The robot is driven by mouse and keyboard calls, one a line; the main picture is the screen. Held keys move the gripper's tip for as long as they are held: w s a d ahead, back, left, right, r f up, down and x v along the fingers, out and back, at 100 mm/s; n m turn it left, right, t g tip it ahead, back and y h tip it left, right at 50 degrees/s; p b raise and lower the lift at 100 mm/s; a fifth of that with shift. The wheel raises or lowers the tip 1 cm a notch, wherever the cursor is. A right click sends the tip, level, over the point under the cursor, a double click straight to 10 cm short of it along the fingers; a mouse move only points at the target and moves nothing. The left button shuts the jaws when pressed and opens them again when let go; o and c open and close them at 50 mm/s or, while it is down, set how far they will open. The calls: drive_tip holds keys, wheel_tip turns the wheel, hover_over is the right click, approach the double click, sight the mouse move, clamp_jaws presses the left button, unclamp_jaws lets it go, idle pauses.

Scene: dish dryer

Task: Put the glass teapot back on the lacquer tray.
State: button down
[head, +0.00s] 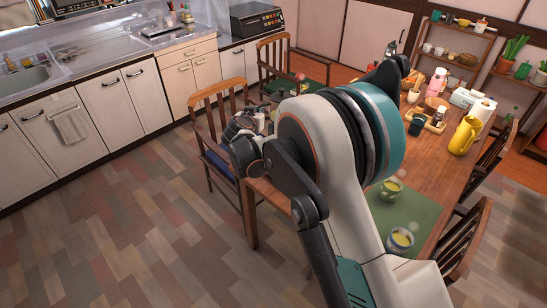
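My arm fills the middle of the head view and covers much of the dining table (447,150). Dark and pale parts at the far end of my arm show left of the big joint, close to the table's left side. My gripper's fingers cannot be made out there. I cannot make out the glass teapot or the lacquer tray; either may be hidden behind my arm. A small wooden tray (440,127) with a dark cup (417,124) and small jars stands on the table, right of my arm; I cannot tell if it is lacquered.
A green cup (390,189) and a bowl (400,239) with yellow contents stand on a green mat (417,214). A yellow jug (465,135) stands near the right edge. Chairs (218,145) surround the table. The floor at left (110,235) is clear.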

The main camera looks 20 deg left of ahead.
wheel_tip(320, 180, down, 20)
drive_tip(key=b, duration=0.6)
drive_tip(key=shift+r+b, duration=0.15)
drive_tip(key=shift+b, duration=0.15)
drive_tip(key=shift+r, duration=0.1)
drive_tip(key=c, duration=2.1)
unclamp_jaws()
drive_tip(key=shift+f, duration=0.2)
drive_tip(key=o, duration=0.4)
drive_tip(key=shift+r, duration=0.1)
drive_tip(key=shift+s+r, duration=0.1)
drive_tip(key=p+v, duration=0.3)
drive_tip(key=v, duration=0.8)
drive_tip(key=shift+s+r+p, duration=0.2)
drive_tip(key=shift+s+p, duration=0.15)
